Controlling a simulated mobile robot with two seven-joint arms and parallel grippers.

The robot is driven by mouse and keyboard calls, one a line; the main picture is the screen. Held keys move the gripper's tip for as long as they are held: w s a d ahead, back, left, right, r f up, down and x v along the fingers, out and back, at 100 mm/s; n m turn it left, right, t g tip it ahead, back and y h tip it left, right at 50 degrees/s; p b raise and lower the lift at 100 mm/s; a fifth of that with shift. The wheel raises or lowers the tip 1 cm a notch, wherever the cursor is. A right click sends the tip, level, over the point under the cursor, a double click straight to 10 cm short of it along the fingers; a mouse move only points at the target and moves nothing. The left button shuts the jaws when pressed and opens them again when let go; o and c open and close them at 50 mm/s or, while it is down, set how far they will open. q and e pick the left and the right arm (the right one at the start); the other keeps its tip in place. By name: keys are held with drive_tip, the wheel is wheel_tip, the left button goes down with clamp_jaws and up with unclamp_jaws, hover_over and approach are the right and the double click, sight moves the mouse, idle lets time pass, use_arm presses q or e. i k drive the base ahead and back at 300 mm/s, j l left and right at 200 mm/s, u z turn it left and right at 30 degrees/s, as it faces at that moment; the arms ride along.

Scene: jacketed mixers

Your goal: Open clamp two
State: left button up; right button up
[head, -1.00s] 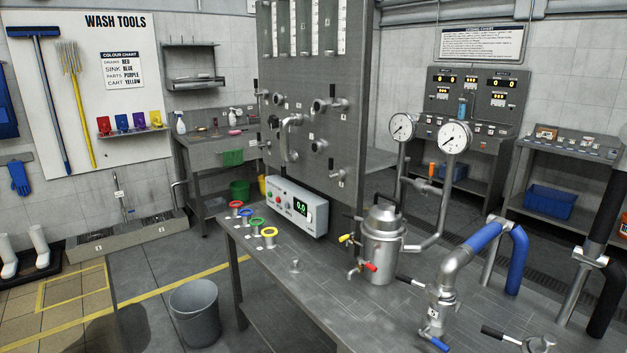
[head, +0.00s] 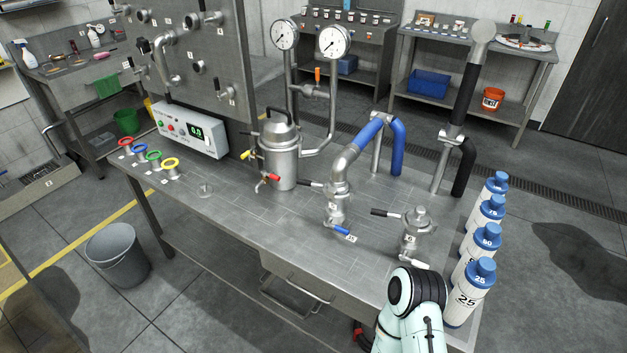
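A jacketed pipe assembly with a blue sleeve (head: 369,133) stands on the steel table in the head view. Its lower fitting (head: 337,203) carries a small tag, a black-gripped lever on the left and a blue-handled lever (head: 337,229) at its foot. To its right stands a short capped metal fitting (head: 416,233) with a black-gripped lever (head: 385,213) pointing left and a pale handle at its base. The tag numbers are too small to read, so I cannot tell which clamp is two. One arm of mine rises at the bottom right, in front of the table edge. Neither gripper is clearly visible.
A lidded steel vessel (head: 278,160) with red and yellow handles and two gauges stands left of the pipe. Several blue-capped bottles (head: 466,291) line the table's right end. A control box (head: 191,131) and coloured rings are at the left. The table's front middle is clear.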

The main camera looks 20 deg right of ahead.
sight(330, 192)
drive_tip(key=z, duration=0.2)
drive_tip(key=i+j+z, duration=0.15)
drive_tip(key=j+z, duration=0.75)
drive_tip(key=i+l, duration=0.05)
